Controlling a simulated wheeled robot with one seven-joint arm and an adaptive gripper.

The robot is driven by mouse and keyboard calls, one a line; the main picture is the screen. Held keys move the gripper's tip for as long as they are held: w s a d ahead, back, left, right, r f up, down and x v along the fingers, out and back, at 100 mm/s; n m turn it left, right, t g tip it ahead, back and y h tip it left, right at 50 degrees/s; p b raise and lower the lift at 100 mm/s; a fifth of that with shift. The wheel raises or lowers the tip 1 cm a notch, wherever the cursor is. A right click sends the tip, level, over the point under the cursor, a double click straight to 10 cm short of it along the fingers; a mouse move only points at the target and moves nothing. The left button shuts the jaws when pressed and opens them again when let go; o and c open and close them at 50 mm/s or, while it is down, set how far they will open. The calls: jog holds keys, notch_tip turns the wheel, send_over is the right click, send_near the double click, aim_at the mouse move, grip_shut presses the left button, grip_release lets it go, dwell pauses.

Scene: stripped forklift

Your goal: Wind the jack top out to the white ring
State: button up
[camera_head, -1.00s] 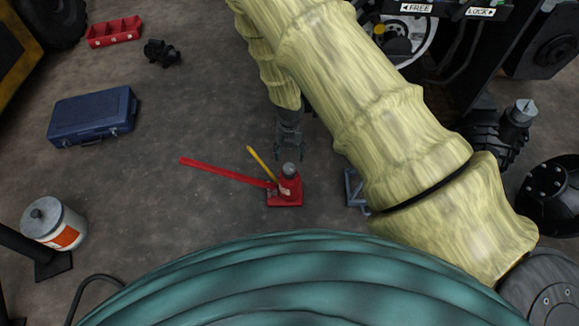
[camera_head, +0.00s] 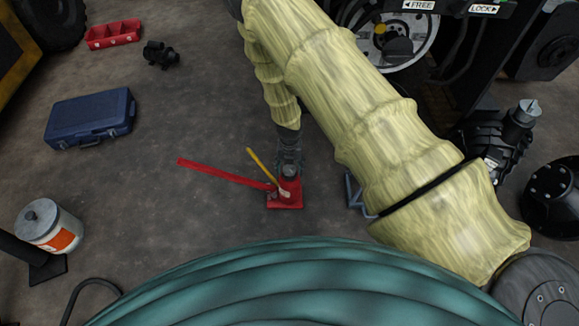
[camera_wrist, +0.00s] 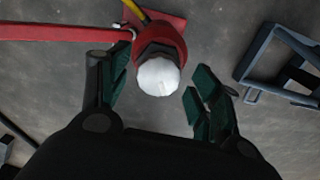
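The red bottle jack (camera_head: 287,194) stands upright on the floor near the middle of the head view, with a long red bar and a yellow bar reaching out from it. In the wrist view its red body (camera_wrist: 170,42) shows from above, and its pale round top (camera_wrist: 158,76) faces the camera. My gripper (camera_head: 289,165) is just over the jack. Gaps show on both sides. I cannot make out a white ring.
A blue-grey metal frame (camera_head: 355,192) stands right of the jack and also shows in the wrist view (camera_wrist: 282,65). The red bar (camera_head: 222,172) sticks out to the left. A blue case (camera_head: 90,118) and a white bucket (camera_head: 50,226) are farther left. Floor between is clear.

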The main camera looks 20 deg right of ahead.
jog(key=c, duration=0.9)
jog(key=shift+c, duration=0.2)
jog(key=shift+r+p, duration=0.1)
jog(key=shift+p, duration=0.2)
